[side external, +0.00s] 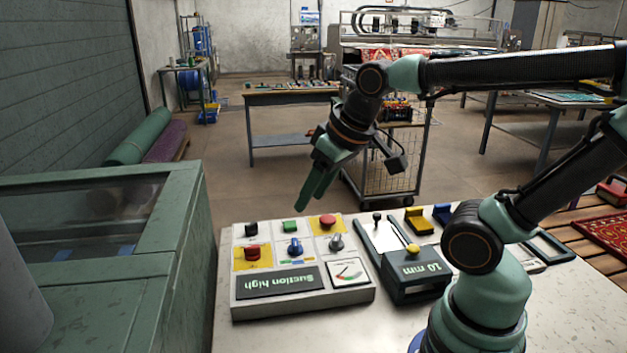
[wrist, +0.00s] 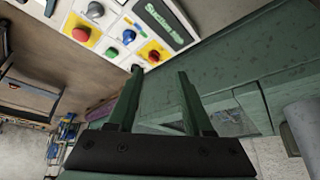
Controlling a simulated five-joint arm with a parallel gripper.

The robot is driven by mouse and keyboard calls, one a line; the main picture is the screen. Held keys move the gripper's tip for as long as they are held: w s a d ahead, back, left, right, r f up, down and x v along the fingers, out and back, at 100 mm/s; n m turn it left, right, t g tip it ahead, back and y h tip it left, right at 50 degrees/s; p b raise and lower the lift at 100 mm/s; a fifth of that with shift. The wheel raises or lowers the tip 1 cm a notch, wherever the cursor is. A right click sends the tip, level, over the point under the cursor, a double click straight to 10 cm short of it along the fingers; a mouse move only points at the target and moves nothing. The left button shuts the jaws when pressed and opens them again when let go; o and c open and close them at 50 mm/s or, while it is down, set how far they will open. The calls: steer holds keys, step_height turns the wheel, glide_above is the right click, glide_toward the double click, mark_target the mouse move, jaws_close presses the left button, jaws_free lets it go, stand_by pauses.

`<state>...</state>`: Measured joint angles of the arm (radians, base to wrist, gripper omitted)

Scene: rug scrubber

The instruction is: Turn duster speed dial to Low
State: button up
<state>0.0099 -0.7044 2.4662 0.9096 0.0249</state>
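The control panel (side external: 303,304) lies on the pale bench. A blue dial (side external: 295,246) sits mid-panel with a grey dial (side external: 336,241) to its right; the blue dial (wrist: 128,35) and grey dial (wrist: 95,10) also show in the wrist view. I cannot read which is the duster speed dial, nor its setting. The panel's display (side external: 282,281) reads "Suction high", upside down. My gripper (side external: 303,207) is above the panel's back edge, touching nothing. In the wrist view its fingers (wrist: 160,72) are apart and empty.
Around the dials are a black knob (side external: 251,229), a green button (side external: 290,227), a red button (side external: 327,221) and a red knob on yellow (side external: 252,254). A box reading "10 mm" (side external: 414,286) stands to the right. A green glass-topped machine (side external: 120,300) stands left.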

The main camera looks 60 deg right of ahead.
steer(key=w+d+f+m+g, duration=0.25)
steer(key=w+d+m, duration=0.2)
steer(key=w, duration=0.25)
steer(key=m+g, duration=0.3)
steer(key=m, duration=0.1)
glide_above(295, 241)
step_height(295, 241, down, 4)
step_height(295, 241, down, 13)
steer(key=shift+r, duration=0.2)
jaws_close()
